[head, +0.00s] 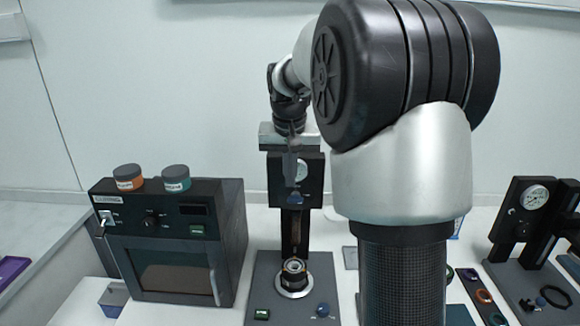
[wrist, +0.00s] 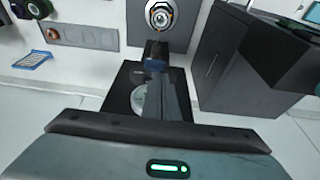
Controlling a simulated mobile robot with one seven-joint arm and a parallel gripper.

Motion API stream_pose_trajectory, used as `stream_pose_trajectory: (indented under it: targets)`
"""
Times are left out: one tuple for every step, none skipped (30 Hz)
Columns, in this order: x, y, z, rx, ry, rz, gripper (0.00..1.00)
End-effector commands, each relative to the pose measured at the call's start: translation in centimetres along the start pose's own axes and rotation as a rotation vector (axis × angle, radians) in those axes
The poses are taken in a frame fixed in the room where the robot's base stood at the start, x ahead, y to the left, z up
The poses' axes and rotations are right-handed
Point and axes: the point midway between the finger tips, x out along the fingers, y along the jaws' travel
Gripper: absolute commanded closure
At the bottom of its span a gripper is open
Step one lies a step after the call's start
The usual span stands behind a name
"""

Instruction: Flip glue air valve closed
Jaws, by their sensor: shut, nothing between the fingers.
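A black bench station (head: 283,240) stands in the middle of the head view, with a tall column and a dial gauge (head: 301,170). A small blue part (head: 296,197), possibly the air valve's handle, sits below the gauge; a blue part (wrist: 155,66) also shows beyond my fingers in the wrist view. My gripper (head: 293,178) is shut and empty, pointing down in front of the gauge. In the wrist view its fingers (wrist: 156,85) partly cover the gauge (wrist: 138,98). I cannot tell whether they touch the blue part, nor the valve's position.
A ringed round holder (head: 292,278) and a blue knob (head: 323,310) are on the station's base. A black oven-like box (head: 175,245), with two jars (head: 128,177) on top, stands close at left. Another gauge station (head: 530,240) stands at right. My arm hides the area between.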

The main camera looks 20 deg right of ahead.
Motion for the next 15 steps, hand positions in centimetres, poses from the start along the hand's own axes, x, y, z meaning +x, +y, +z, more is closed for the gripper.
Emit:
stream_pose_trajectory:
  targets:
    - [1.0, 0.0, 0.0, 0.0, -0.004, 0.001, 1.0]
    - [1.5, 0.0, 0.1, 0.0, -0.004, 0.001, 1.0]
    - [2.1, 0.0, 0.1, 0.0, -0.003, 0.001, 1.0]
    - [2.5, 0.0, 0.1, 0.0, -0.003, 0.001, 1.0]
    - [2.9, 0.0, 0.1, 0.0, -0.003, 0.001, 1.0]
    - [3.3, 0.0, 0.0, -0.001, -0.002, 0.001, 1.0]
    - [3.6, 0.0, 0.0, -0.001, -0.001, 0.0, 1.0]
    - [3.8, 0.0, 0.0, -0.001, -0.001, 0.0, 1.0]
    - [4.1, 0.0, 0.0, 0.0, -0.001, 0.0, 1.0]
    - [4.2, 0.0, 0.0, -0.001, -0.001, 0.0, 1.0]
    - [4.3, 0.0, 0.0, 0.0, 0.0, 0.0, 1.0]
    - [4.4, 0.0, 0.0, -0.001, 0.0, 0.0, 1.0]
    - [4.5, 0.0, 0.0, 0.0, 0.0, 0.0, 1.0]
    - [4.5, 0.0, 0.0, 0.0, 0.001, 0.0, 1.0]
    - [4.5, 0.0, 0.0, -0.001, 0.001, 0.0, 1.0]
